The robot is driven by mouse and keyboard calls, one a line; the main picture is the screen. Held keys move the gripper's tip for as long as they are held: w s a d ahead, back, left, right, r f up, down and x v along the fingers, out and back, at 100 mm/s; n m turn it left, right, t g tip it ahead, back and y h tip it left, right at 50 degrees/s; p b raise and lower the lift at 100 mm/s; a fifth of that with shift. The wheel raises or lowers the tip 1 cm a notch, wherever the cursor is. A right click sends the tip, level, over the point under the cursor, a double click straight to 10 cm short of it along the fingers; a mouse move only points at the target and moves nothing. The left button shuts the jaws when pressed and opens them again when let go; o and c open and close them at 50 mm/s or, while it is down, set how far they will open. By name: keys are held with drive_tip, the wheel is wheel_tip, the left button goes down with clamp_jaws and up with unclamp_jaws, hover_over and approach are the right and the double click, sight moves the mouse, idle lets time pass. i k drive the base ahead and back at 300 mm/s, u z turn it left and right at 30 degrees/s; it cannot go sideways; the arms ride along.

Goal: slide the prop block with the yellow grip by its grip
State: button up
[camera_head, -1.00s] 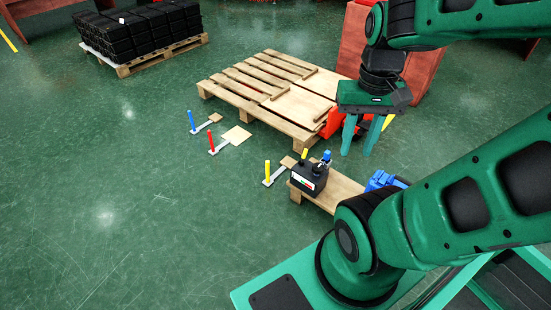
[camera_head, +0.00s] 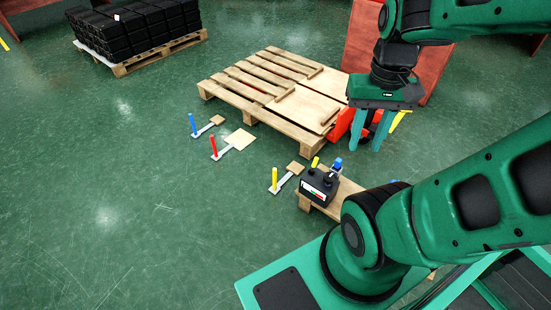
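The prop block with the yellow grip (camera_head: 275,179) lies on the green floor near the middle of the view. Its upright yellow grip stands at one end of a flat pale bar, with a small wooden piece (camera_head: 295,167) at the other end. My gripper (camera_head: 371,140) hangs fingers down, to the right of and beyond the yellow grip, well apart from it. Its two green fingers are spread and nothing shows between them. Two similar props stand farther left, one with a red grip (camera_head: 213,147) and one with a blue grip (camera_head: 192,124).
A black box (camera_head: 318,190) with yellow and blue tops stands on a low wooden platform (camera_head: 342,191) just right of the yellow prop. A wooden pallet (camera_head: 244,91) lies behind. A red object (camera_head: 341,124) is by the gripper.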

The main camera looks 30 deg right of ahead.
sight(295, 168)
drive_tip(key=u, duration=0.05)
drive_tip(key=i, duration=1.3)
drive_tip(key=u, duration=0.05)
